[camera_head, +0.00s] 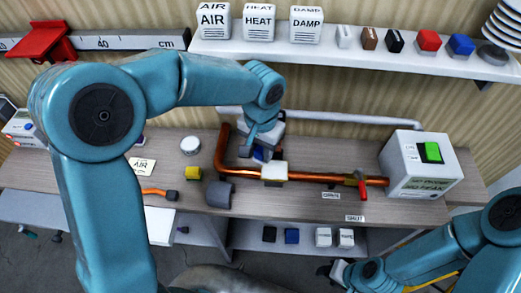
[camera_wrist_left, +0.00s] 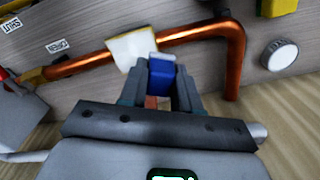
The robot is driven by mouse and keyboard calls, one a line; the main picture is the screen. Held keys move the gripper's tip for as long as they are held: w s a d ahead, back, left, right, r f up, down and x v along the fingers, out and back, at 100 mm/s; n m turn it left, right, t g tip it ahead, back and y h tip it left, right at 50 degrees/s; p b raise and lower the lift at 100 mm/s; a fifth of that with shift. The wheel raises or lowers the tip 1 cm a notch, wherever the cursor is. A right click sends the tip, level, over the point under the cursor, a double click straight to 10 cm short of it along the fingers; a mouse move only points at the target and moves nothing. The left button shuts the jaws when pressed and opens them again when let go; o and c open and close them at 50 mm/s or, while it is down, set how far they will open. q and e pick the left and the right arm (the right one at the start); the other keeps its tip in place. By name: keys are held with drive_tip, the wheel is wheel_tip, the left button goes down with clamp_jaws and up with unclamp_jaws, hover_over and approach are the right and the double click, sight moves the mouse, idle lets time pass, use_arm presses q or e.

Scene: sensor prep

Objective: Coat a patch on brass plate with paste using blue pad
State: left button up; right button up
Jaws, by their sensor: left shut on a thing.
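My left gripper (camera_head: 262,150) is shut on the blue pad (camera_head: 259,155), behind the copper pipe. In the left wrist view the blue pad (camera_wrist_left: 160,72) sits between the fingertips (camera_wrist_left: 163,85), its top close to the plate; I cannot tell whether they touch. A pale plate with yellowish edges, seemingly the brass plate (camera_head: 274,172), sits on the pipe; its face looks whitish in the left wrist view (camera_wrist_left: 132,48). A round white-topped tin (camera_head: 190,146), perhaps the paste, stands left of the pipe. My right gripper (camera_head: 340,271) is low at the right, its jaws unclear.
The copper pipe (camera_head: 322,177) runs to a white box with a green switch (camera_head: 421,164), past a red valve handle (camera_head: 361,184). A yellow block (camera_head: 193,173) and grey holder (camera_head: 219,194) stand at the left. The upper shelf (camera_head: 350,57) carries labelled blocks and coloured pads.

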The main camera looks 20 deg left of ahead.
use_arm(q)
drive_tip(key=shift+r, duration=0.7)
drive_tip(key=shift+d+r+p, duration=0.2)
drive_tip(key=shift+r+p, duration=0.55)
drive_tip(key=shift+p, duration=0.1)
drive_tip(key=shift+r, duration=0.3)
drive_tip(key=shift+a+r+p, duration=0.15)
drive_tip(key=shift+a+p, duration=0.05)
drive_tip(key=shift+p, duration=0.1)
drive_tip(key=shift+d, duration=0.15)
